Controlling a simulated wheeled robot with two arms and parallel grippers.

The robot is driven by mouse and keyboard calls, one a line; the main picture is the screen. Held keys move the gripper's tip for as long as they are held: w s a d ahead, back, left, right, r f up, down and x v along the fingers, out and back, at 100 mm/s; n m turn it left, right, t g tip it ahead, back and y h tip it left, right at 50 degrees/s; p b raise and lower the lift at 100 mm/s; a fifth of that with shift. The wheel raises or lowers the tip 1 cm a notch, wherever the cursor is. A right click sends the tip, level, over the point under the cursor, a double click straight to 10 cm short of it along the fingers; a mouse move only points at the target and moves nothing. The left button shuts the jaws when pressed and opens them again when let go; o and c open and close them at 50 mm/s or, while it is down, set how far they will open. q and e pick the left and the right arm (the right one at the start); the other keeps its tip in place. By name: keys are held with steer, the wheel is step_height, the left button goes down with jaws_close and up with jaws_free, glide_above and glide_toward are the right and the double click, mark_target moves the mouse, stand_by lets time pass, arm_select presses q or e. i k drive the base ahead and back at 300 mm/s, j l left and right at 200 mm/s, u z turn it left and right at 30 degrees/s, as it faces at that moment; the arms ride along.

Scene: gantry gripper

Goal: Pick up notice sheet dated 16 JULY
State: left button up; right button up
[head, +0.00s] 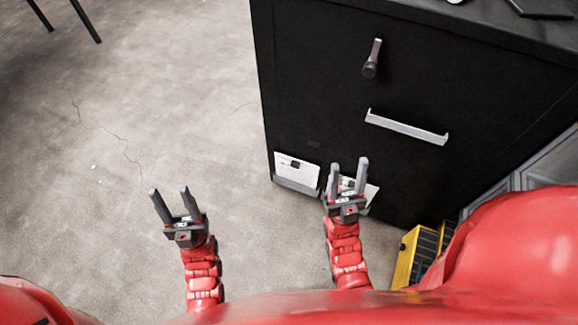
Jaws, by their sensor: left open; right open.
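Two white sheets show low on the front of a black cabinet (320,90). The left sheet (296,167) sits in a pale holder and has a small dark mark; its print is too small to read. The right sheet (371,190) is partly hidden behind my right gripper (348,166). I cannot tell which sheet is dated 16 JULY. My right gripper is open and empty, in front of the right sheet in the picture. My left gripper (169,191) is open and empty over the bare floor, left of the cabinet.
The cabinet front has a long pale handle (406,127) and a dark lever-like knob (371,60). A yellow and black object (413,255) stands at the lower right, near grey framing (555,160). The cracked concrete floor (130,100) at left is clear apart from thin dark legs (85,20).

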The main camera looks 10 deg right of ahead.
mark_target(303, 173)
steer(key=i+j, duration=0.6)
steer(key=i, duration=0.15)
steer(key=i+j, duration=0.6)
steer(key=i, duration=0.2)
steer(key=i+j, duration=0.6)
steer(key=i, duration=0.15)
steer(key=i+j+z, duration=0.15)
steer(key=z, duration=0.35)
steer(key=i+j+z, duration=0.15)
steer(key=z, duration=0.3)
steer(key=i+j+z, duration=0.1)
steer(key=j+z, duration=0.15)
steer(key=z, duration=0.25)
steer(key=j+z, duration=0.25)
steer(key=z, duration=1.2)
